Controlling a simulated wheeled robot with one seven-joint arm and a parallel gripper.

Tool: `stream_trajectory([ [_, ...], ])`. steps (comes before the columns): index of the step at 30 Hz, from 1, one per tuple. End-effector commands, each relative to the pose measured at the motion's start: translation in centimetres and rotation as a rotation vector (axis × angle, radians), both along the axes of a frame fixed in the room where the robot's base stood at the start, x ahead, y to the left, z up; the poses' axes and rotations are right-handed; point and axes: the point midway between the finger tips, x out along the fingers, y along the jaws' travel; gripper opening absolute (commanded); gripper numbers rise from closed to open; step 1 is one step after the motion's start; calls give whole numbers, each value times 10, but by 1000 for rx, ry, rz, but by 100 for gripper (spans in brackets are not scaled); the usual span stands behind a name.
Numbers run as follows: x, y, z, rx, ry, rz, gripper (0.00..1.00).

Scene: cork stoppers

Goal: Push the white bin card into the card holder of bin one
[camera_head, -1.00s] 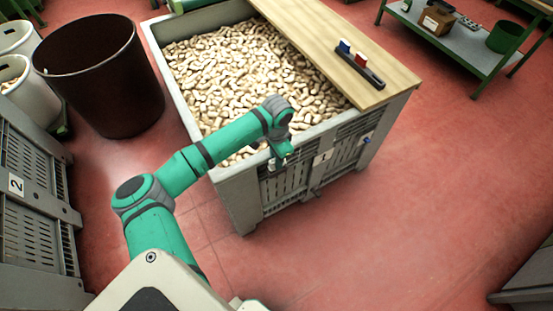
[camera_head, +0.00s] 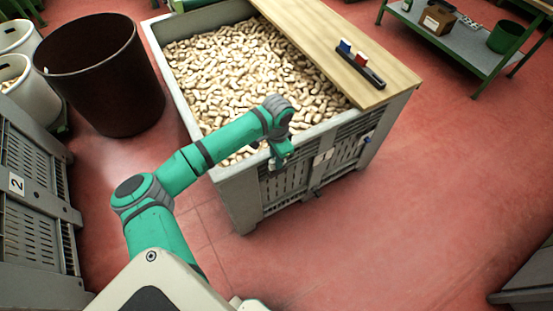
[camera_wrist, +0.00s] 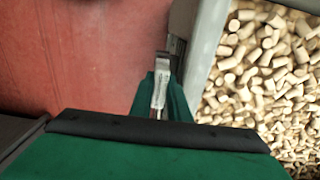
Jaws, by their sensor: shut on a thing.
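Bin one (camera_head: 233,196) is the large grey slatted bin full of corks, with a pale number plate (camera_head: 322,158) on its front. My gripper (camera_head: 276,163) is low against the outside of that front wall, left of the plate. In the wrist view my gripper (camera_wrist: 161,92) is shut on a narrow pale piece, which I take to be the white bin card (camera_wrist: 160,88), seen nearly edge-on. The bin's grey rim is just right of it. I cannot make out the card holder, nor whether the card touches it.
A brown tub (camera_head: 100,80) stands left of the bin. Bin two (camera_head: 35,215) is at the left edge.

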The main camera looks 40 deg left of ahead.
Motion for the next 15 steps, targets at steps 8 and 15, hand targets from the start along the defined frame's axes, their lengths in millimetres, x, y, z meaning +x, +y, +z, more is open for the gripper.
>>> stream_trajectory([
  [8,0,0,-1,0,0,0,0],
  [15,0,0,-4,-1,0,0,0],
])
